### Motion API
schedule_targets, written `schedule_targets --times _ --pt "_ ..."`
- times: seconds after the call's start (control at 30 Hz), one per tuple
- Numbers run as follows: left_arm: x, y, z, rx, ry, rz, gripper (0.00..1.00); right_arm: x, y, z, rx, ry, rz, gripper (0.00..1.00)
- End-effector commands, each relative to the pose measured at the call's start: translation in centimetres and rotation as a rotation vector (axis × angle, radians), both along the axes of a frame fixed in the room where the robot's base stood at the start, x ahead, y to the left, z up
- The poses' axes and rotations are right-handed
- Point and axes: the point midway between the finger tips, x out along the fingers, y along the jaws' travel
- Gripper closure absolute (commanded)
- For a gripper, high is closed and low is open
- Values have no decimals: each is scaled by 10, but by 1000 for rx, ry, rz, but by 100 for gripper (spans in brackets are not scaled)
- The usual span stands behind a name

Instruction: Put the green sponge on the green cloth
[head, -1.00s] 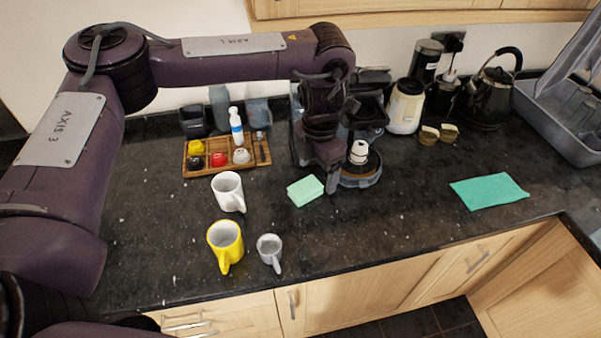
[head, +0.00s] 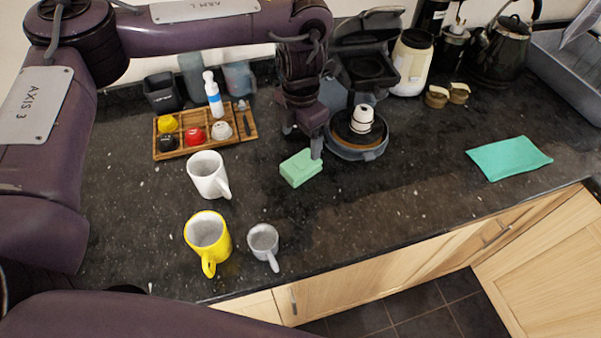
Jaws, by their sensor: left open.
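The green sponge (head: 300,168) lies on the dark granite worktop, in the middle of the head view. The green cloth (head: 509,158) lies flat on the worktop at the right, near the front edge. My left gripper (head: 303,145) is open, pointing down just behind and above the sponge. One finger shows at the sponge's right side; the other finger is mostly hidden, and I cannot tell whether the finger touches the sponge. My right gripper is not in view.
A white mug (head: 207,174), a yellow mug (head: 207,238) and a grey mug (head: 263,243) stand left of and in front of the sponge. A wooden tray (head: 246,131) is behind them. Worktop before the cloth is clear.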

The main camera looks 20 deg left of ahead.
Motion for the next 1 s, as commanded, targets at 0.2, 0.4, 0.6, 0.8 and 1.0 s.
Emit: schedule_targets --times 0.2,0.4,0.6,0.8,1.0 --pt "0 0 -19 2 3 0 22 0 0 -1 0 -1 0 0" --pt "-2 0 -39 1 4 1 22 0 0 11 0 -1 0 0" --pt "-3 -2 -71 1 4 1 22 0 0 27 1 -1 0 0" --pt "-2 -2 -85 1 -1 1 22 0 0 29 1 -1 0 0" --pt "-2 -2 -85 0 0 1 26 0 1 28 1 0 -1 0"
